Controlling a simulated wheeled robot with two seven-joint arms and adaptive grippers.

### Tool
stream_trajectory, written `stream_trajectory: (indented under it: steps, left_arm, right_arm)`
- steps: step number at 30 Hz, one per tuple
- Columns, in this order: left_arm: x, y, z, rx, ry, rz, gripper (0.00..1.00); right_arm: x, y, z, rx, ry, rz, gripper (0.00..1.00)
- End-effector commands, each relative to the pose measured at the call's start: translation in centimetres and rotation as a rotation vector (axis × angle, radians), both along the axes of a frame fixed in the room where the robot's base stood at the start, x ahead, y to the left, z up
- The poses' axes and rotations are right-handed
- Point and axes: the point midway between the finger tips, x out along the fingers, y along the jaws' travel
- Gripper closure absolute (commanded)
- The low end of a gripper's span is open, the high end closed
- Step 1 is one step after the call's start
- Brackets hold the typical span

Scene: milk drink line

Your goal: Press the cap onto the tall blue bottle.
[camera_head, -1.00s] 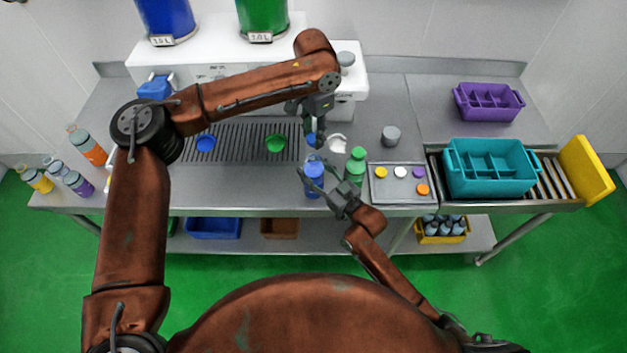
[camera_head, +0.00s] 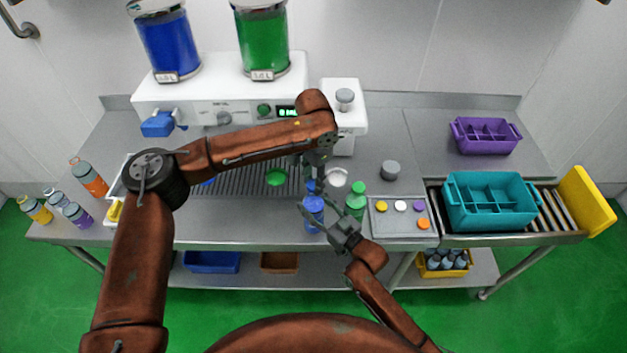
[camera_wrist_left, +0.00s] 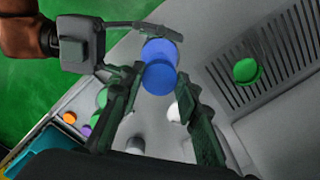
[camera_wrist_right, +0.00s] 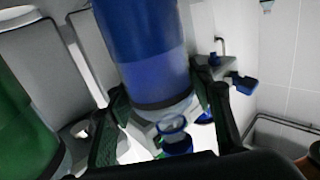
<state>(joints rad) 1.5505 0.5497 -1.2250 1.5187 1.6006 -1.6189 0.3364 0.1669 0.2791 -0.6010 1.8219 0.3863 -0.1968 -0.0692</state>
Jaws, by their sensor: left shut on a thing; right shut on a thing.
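The tall blue bottle (camera_head: 313,209) stands at the front of the bench, with my right gripper (camera_head: 322,219) shut around its body. It fills the upper middle of the right wrist view (camera_wrist_right: 140,45), with its clear neck toward the lower part of that picture. My left gripper (camera_head: 314,165) reaches down from above, shut on a blue cap (camera_head: 311,186). In the left wrist view the cap (camera_wrist_left: 160,78) sits between its fingertips and overlaps the blue bottle (camera_wrist_left: 160,49) behind it. The cap is close above the bottle's mouth; I cannot tell whether they touch.
A green-capped bottle (camera_head: 356,197) stands close on the right. A tray (camera_head: 382,230) of small caps lies beside it. A white cap (camera_head: 337,177) and a grey cylinder (camera_head: 390,170) lie behind. A green cap (camera_head: 276,177) rests on the drip grate. A teal crate (camera_head: 490,202) stands at right.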

Motion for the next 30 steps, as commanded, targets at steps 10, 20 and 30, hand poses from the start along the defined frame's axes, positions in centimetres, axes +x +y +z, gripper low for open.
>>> stream_trajectory:
  steps: [10,20,30]
  left_arm:
    - [0.0,0.0,-1.7,-0.001,0.001,0.0,0.8]
    - [0.0,0.0,-1.7,0.0,0.0,0.0,0.8]
    - [0.0,0.0,-1.9,-0.001,0.001,0.0,0.8]
  right_arm:
    - [0.0,0.0,0.0,0.0,0.0,0.0,0.96]
    - [0.0,0.0,0.0,-0.001,0.001,0.0,0.96]
    - [0.0,0.0,0.0,-0.001,0.001,0.0,0.96]
